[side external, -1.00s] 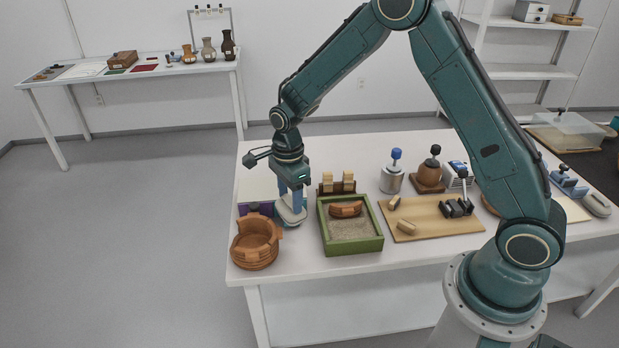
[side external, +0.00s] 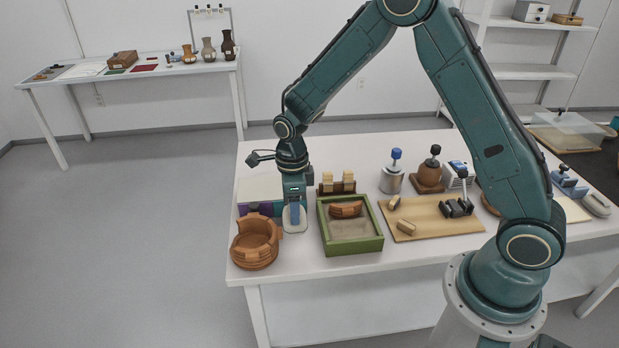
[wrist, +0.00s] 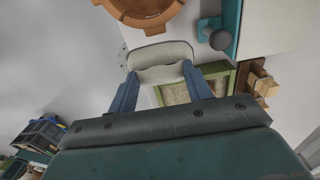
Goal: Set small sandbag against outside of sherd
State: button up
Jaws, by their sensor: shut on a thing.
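My gripper (side external: 295,214) is shut on a small off-white sandbag (side external: 290,226), between the terracotta pot and the sand tray. In the wrist view the sandbag (wrist: 161,62) sits between the two blue fingers of my gripper (wrist: 160,85). A curved brown sherd (side external: 346,209) lies in the sand at the back of the green-framed tray (side external: 352,247). The tray also shows behind the right finger in the wrist view (wrist: 217,70). From these views I cannot tell whether the sandbag touches the table.
A broken terracotta pot (side external: 256,244) stands close to the left of the sandbag. A wooden board (side external: 430,219) with small pieces and a dark clamp lies right of the tray. Wooden blocks (side external: 338,184) stand behind the tray. A metal can (side external: 392,179) is farther right.

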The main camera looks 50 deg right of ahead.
jog(key=shift+f, duration=0.1)
jog(key=shift+f, duration=4.05)
jog(key=shift+w+a, duration=0.5)
jog(key=shift+f, duration=0.2)
jog(key=o, duration=1)
